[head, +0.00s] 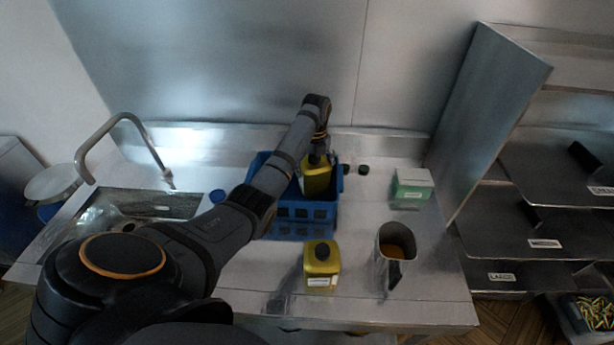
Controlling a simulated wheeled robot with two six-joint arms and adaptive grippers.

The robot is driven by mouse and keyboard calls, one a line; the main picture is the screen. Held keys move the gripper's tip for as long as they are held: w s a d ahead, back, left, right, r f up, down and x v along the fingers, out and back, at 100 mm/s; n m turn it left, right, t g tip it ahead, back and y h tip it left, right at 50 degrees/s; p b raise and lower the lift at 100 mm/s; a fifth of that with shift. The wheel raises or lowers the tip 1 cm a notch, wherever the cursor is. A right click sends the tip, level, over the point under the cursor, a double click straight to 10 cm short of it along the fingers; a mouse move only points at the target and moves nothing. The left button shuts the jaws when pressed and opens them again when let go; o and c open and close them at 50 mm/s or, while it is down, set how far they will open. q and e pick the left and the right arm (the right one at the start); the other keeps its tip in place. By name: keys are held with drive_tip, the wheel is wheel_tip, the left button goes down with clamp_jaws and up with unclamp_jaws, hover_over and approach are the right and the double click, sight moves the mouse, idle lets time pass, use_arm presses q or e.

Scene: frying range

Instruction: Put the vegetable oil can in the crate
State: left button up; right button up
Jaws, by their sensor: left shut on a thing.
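A yellow oil can (316,180) is at the right part of the blue crate (305,214). My left gripper (320,150) is shut on this can near its top, with the arm reaching across the counter from the lower left. The can's lower part overlaps the crate's inside in the head view; I cannot tell if it touches the crate floor. A second yellow can (322,266) with a dark cap stands upright on the counter in front of the crate. My arm hides the crate's left part. My right gripper is not in view.
A metal jug (394,246) with orange-brown contents stands at the right front. A green and white box (411,188) stands behind it. Small dark green caps (363,170) lie right of the crate. A sink with a tap (130,120) is at left. Shelves stand at right.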

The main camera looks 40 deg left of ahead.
use_arm(q)
drive_tip(key=shift+f, duration=0.95)
wheel_tip(320, 180, down, 3)
drive_tip(key=shift+f+p, duration=0.15)
drive_tip(key=shift+p, duration=0.35)
drive_tip(key=shift+f, duration=0.1)
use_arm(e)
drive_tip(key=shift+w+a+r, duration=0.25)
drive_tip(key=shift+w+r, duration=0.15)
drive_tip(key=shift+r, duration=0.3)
use_arm(q)
drive_tip(key=shift+f, duration=0.15)
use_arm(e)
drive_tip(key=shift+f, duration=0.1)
use_arm(q)
drive_tip(key=o, duration=1.1)
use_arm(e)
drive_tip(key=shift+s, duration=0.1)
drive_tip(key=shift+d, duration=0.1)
